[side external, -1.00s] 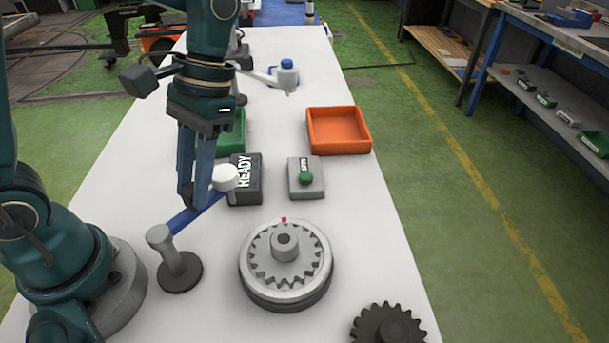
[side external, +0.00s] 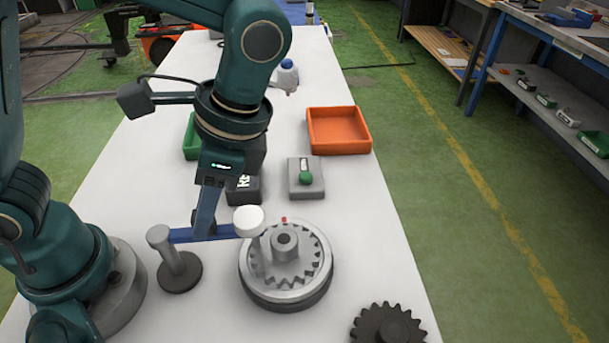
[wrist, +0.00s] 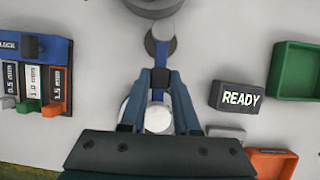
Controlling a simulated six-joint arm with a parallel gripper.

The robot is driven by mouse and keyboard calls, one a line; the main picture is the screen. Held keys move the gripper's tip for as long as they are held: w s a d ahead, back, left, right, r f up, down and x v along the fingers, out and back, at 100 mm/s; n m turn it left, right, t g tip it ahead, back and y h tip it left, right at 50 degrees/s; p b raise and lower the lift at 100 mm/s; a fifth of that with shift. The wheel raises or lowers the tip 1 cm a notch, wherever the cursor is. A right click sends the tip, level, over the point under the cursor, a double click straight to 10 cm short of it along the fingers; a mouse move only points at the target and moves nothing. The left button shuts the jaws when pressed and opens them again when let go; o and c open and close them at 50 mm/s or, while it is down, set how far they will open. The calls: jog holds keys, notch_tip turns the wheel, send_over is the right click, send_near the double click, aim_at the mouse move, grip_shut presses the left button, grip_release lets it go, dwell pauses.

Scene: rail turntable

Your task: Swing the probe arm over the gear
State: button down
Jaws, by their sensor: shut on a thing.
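The probe arm is a blue bar (side external: 222,232) on a grey post (side external: 172,262), with a white round head (side external: 249,220) at its free end. A pale stem hangs from the head in front of the left part of the gear (side external: 285,293), a silver toothed disc with a hub on a dark base. My gripper (side external: 204,232) is shut on the blue bar between post and head. In the wrist view my fingers (wrist: 160,85) close around the bar, with the post (wrist: 161,45) above and the white head (wrist: 158,119) below. The gear cannot be made out there.
A READY box (wrist: 238,97), partly hidden behind my wrist in the side view, a grey box with a green button (side external: 306,189) and an orange tray (side external: 338,148) stand behind the gear. A dark gear (side external: 388,325) lies at front right. A blue gauge rack (wrist: 50,48) shows at left.

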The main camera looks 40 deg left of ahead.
aim_at(227, 231)
jog(key=shift+s+d+m, duration=0.15)
jog(key=shift+d+m, duration=0.05)
jog(key=shift+m, duration=0.2)
jog(key=c, duration=0.6)
grip_release()
jog(key=shift+c, duration=0.2)
jog(key=shift+v, duration=2.55)
